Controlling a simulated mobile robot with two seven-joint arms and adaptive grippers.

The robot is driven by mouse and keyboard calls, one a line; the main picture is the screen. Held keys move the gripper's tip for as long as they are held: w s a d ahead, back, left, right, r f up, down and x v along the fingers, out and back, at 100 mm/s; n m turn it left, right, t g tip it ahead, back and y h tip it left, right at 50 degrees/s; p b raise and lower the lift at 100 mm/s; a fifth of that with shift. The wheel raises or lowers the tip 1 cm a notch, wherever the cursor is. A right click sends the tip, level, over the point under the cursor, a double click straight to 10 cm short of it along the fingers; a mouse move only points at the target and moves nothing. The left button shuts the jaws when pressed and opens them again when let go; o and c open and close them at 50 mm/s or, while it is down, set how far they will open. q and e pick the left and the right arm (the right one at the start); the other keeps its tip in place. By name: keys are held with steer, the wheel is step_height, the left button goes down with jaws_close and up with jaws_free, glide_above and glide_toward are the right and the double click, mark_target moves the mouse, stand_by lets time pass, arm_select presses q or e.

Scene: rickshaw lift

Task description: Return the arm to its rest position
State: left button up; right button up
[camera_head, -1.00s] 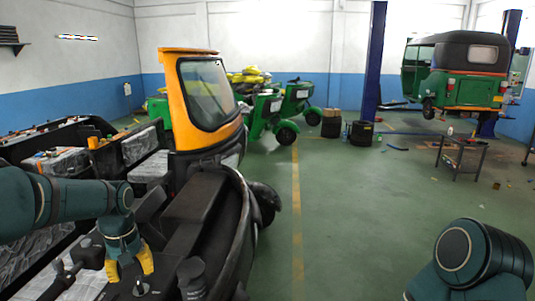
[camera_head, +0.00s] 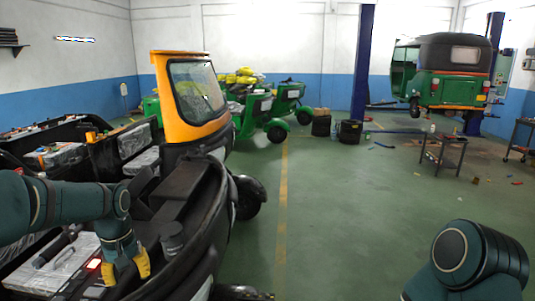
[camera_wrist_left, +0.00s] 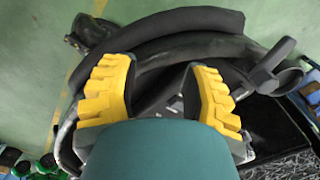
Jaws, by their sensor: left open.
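My left gripper (camera_head: 126,268) hangs from the left arm over the open body of the yellow and black rickshaw (camera_head: 178,125) at the lower left. Its yellow fingers are apart with nothing between them. The left wrist view also shows the two yellow fingers (camera_wrist_left: 158,92) spread over black rickshaw parts. My right arm shows only as a dark green rounded link at the lower right, and its gripper is out of view.
A grey case (camera_head: 62,268) lies left of the left gripper. Green rickshaws (camera_head: 255,112) stand behind. A raised green rickshaw (camera_head: 452,72), blue lift posts (camera_head: 361,70) and a small black table (camera_head: 443,152) are to the right. The green floor (camera_head: 345,215) in the middle is clear.

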arm_select(q)
steer(key=s+d+f+m+h+b, duration=0.1)
steer(key=d+f, duration=0.4)
steer(key=f, duration=0.5)
steer(key=s+d+f+m+h+b, duration=0.1)
steer(key=d+f, duration=0.5)
steer(key=f, duration=0.4)
steer(key=s+d+f+m+t+h+b, duration=0.1)
steer(key=s+d+f+t+h+b, duration=0.1)
steer(key=s+d+f, duration=0.9)
steer(key=s+f, duration=0.3)
steer(key=shift+s+b, duration=0.3)
steer(key=shift+s, duration=0.1)
arm_select(e)
steer(key=f, duration=0.3)
steer(key=s+f, duration=0.1)
steer(key=f, duration=0.1)
arm_select(q)
steer(key=shift+w, duration=0.1)
